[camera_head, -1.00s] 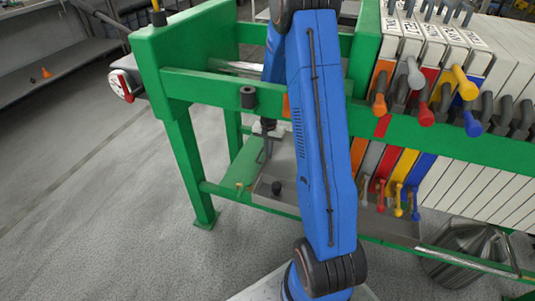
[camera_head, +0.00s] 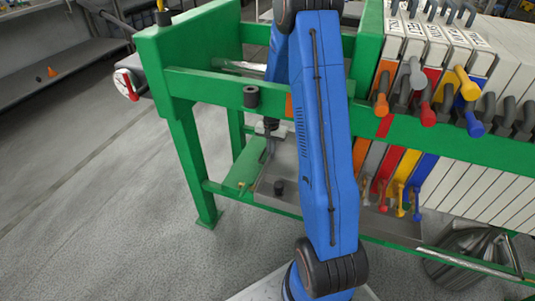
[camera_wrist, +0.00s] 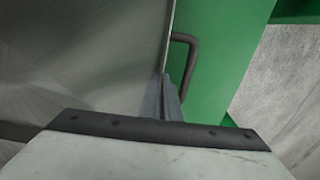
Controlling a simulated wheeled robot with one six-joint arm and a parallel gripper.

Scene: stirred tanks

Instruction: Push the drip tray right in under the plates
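The drip tray (camera_head: 289,160) is a shallow grey metal tray on the green lower frame, partly under the coloured plates (camera_head: 405,170). My blue arm hides its middle. In the wrist view the tray (camera_wrist: 85,60) fills the left, its end edge running along the green shelf. A dark bent handle (camera_wrist: 191,50) stands out from that end over the shelf. My gripper (camera_wrist: 170,82) is shut and empty at the tray's end edge, just below the handle; I cannot tell whether it touches. In the head view my gripper (camera_head: 268,140) is small and partly hidden behind my arm.
A steel bucket (camera_head: 465,250) stands at lower right. The floor (camera_head: 90,220) at left is clear.

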